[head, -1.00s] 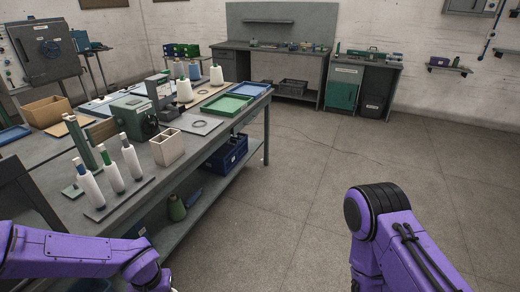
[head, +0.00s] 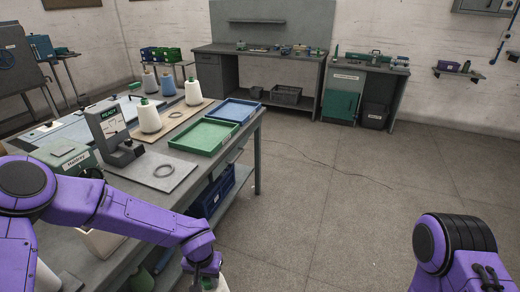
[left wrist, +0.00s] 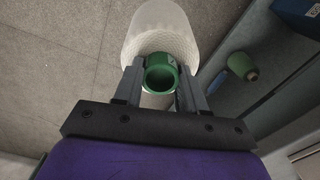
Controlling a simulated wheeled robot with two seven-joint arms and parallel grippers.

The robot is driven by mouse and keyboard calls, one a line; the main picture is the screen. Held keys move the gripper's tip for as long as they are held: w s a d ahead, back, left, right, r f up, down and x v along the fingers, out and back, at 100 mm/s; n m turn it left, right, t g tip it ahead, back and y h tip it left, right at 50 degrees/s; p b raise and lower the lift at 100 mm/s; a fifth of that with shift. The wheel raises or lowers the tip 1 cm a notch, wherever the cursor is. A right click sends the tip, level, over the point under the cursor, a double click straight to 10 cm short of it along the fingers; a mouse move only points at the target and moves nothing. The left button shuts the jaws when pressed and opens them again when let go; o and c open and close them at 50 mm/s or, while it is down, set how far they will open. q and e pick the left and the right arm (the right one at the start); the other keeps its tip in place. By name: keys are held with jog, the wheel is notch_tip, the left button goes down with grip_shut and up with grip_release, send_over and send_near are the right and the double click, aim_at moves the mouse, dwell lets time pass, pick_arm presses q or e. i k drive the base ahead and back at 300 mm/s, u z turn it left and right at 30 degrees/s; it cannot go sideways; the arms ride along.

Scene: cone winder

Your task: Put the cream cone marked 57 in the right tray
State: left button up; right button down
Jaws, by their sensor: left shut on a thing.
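My left gripper (head: 205,268) is low beside the table's right edge in the head view. In the left wrist view the gripper (left wrist: 160,88) is shut on a cream cone (left wrist: 160,32) by its green tube end; a sliver of this cone (head: 222,286) shows in the head view. No number is readable on it. A green tray (head: 203,136) and a blue tray (head: 237,110) lie on the table's right side, the blue one farther back. Both look empty. My right arm shows at lower right, but its gripper is out of view.
A white cone with a green top (head: 149,118) and several others stand on a board left of the trays. A scale (head: 113,130) and a grey plate with a ring (head: 165,171) are nearer. A blue crate (head: 212,193) sits under the table. The floor at right is clear.

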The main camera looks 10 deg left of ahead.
aim_at(235, 112)
jog(key=i, duration=1.85)
jog(key=u, duration=0.15)
